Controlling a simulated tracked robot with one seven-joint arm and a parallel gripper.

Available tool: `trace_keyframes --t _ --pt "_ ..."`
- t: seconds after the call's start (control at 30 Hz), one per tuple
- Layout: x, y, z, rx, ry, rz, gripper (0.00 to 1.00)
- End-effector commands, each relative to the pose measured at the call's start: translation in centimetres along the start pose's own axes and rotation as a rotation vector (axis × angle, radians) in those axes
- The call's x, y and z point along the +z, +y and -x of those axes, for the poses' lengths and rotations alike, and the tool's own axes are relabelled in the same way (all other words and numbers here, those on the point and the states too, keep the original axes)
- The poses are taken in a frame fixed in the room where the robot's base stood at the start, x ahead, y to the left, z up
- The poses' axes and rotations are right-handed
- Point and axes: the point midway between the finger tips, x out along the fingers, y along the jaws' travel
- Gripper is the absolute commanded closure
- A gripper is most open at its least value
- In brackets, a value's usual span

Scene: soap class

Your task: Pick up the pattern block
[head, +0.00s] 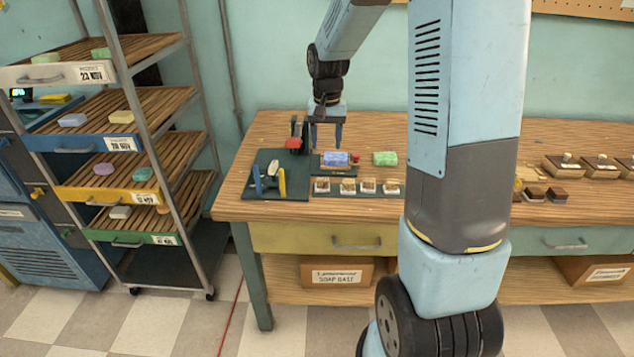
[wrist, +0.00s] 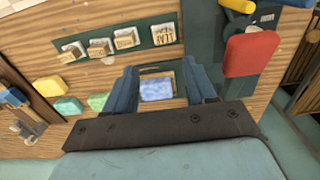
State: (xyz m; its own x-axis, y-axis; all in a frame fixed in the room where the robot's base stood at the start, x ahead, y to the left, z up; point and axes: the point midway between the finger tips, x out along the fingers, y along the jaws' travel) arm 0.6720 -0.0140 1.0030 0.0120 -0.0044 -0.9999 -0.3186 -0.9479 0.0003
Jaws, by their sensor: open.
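Several small pale blocks with tan tops sit in a row on a dark green strip (head: 357,194) near the table's front edge; I cannot tell which is the pattern block. In the wrist view the row runs along the top, and the right-hand block (wrist: 163,34) has dark markings on its face. My gripper (head: 325,143) is open and empty, pointing down behind the row. In the wrist view a marbled blue soap bar (wrist: 157,88) shows between the fingers of my gripper (wrist: 159,72), which appear above it.
A green soap bar (head: 385,158) lies right of the blue one. A rack of soaps (head: 118,115) is left of the table.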

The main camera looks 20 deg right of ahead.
Motion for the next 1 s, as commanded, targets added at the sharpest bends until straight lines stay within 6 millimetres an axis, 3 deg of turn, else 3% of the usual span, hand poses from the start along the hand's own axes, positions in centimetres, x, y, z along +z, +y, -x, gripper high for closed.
trace_keyframes --t 0.27,0.6,1.0 --pt "-0.2 -1.3 -2.7 0.001 -0.018 0.011 0.45" --pt "0.1 -1.7 -8.3 0.001 -0.018 0.02 0.45" --pt "0.2 -1.7 -11.4 0.001 -0.018 0.02 0.45"
